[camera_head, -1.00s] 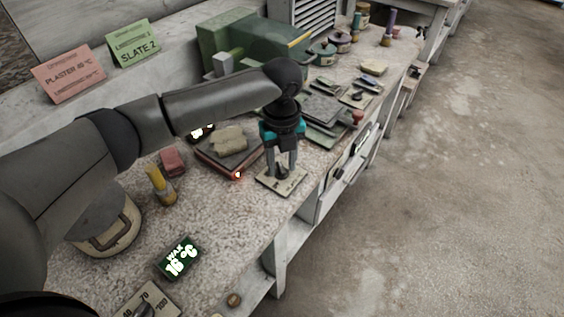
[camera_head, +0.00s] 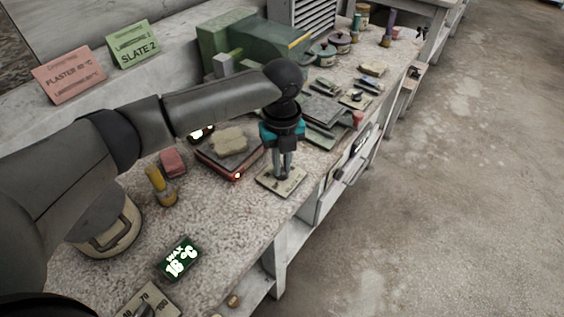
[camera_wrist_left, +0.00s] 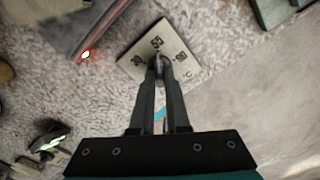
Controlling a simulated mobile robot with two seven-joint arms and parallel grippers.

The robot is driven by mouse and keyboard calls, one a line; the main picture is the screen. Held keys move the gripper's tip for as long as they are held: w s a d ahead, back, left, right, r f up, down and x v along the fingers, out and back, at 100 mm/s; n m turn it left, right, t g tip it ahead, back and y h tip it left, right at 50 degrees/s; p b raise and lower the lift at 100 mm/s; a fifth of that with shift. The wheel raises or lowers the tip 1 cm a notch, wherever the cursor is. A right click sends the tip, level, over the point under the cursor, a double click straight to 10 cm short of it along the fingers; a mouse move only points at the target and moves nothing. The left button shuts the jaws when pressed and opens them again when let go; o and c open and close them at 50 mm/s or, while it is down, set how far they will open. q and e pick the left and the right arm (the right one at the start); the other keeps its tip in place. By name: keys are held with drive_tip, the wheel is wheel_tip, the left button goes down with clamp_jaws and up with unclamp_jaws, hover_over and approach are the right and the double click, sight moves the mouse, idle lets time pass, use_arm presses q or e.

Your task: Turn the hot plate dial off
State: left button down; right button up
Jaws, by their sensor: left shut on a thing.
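The dial is a knob on a flat cream plate (camera_head: 294,184) near the bench's front edge. In the left wrist view, the plate (camera_wrist_left: 172,40) has printed numbers and a °C mark. My left gripper (camera_head: 281,175) points down at the knob. In the wrist view its fingertips (camera_wrist_left: 159,66) are shut on the knob, which they mostly hide, so its pointer setting is unclear. The hot plate (camera_head: 218,168), a dark-topped reddish slab, lies just left of the dial. A small red light glows at its front corner, and a pale yellowish block (camera_head: 229,141) rests on it. My right gripper is not in view.
A green display (camera_head: 179,258) reads WAX, about 16 °C. Another dial plate (camera_head: 150,300) is at the lower left. A yellow-handled tool (camera_head: 158,182) and reddish block (camera_head: 173,163) stand left of the hot plate. Dark slabs (camera_head: 322,110) lie behind. Open floor is at right.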

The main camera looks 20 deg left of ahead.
use_arm(q)
drive_tip(key=shift+r+n+p, duration=0.15)
drive_tip(key=shift+n+p, duration=0.15)
drive_tip(key=shift+p, duration=0.2)
drive_tip(key=n+p, duration=0.8)
drive_tip(key=p, duration=0.2)
drive_tip(key=shift+d+p, duration=0.1)
drive_tip(key=shift+p, duration=0.3)
drive_tip(key=n+p, duration=0.2)
drive_tip(key=shift+w+n, duration=0.15)
drive_tip(key=shift+n, duration=0.25)
drive_tip(key=n+p, duration=0.2)
drive_tip(key=n, duration=0.1)
drive_tip(key=shift+n, duration=0.3)
drive_tip(key=n+p, duration=0.2)
drive_tip(key=n, duration=0.2)
drive_tip(key=shift+w, duration=0.1)
drive_tip(key=n+p, duration=0.2)
drive_tip(key=n, duration=0.2)
drive_tip(key=shift+n, duration=0.4)
drive_tip(key=shift+w+a+n+p, duration=0.15)
drive_tip(key=shift+n+p, duration=0.25)
drive_tip(key=shift+n, duration=1.6)
drive_tip(key=shift+a, duration=0.1)
